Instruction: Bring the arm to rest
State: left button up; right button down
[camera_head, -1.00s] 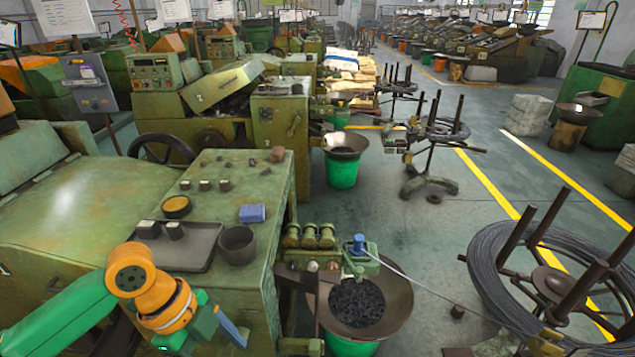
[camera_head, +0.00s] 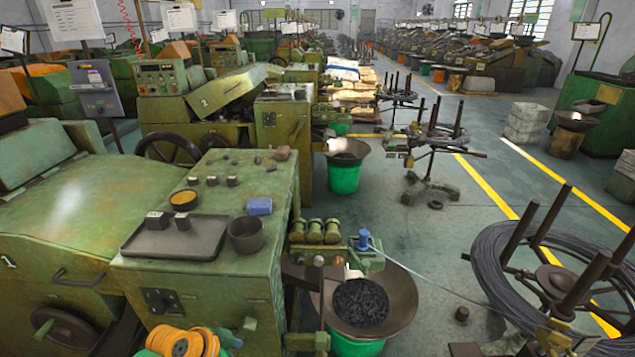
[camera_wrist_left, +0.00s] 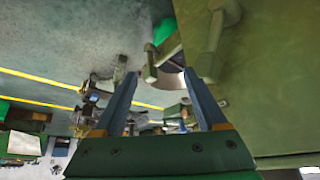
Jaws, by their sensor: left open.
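My left arm (camera_head: 180,342) shows only at the bottom edge of the head view, as an orange joint in front of the green machine. The fingers of my left gripper (camera_wrist_left: 161,74) show in the left wrist view. They are apart and nothing is between them. Beyond them are the floor and green machine parts, seen at a tilt. My right gripper is in neither view.
The green machine (camera_head: 200,283) fills the lower left. On its top lie a dark tray (camera_head: 150,240), a dark cup (camera_head: 246,235) and a blue block (camera_head: 259,206). A wide bowl of dark pieces (camera_head: 400,300) and a wire coil (camera_head: 490,262) stand at right.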

pick_arm(q)
jog(key=s+a+f+n+y+b, duration=0.1)
jog(key=s+a+f+n+y, duration=0.3)
jog(key=f, duration=0.6)
jog(key=s+f+n+h+b, duration=0.1)
jog(key=s+f+b, duration=0.1)
jog(key=s+f, duration=0.65)
jog(key=s+f+g, duration=0.1)
jog(key=s+f, duration=0.3)
jog(key=s, duration=0.3)
jog(key=s+d+f+n+g+b, duration=0.1)
jog(key=s+f, duration=0.3)
jog(key=s, duration=0.3)
jog(key=s+f+g+y+b, duration=0.1)
jog(key=s+f, duration=0.2)
jog(key=s, duration=0.5)
jog(key=shift+d+f+n, duration=0.4)
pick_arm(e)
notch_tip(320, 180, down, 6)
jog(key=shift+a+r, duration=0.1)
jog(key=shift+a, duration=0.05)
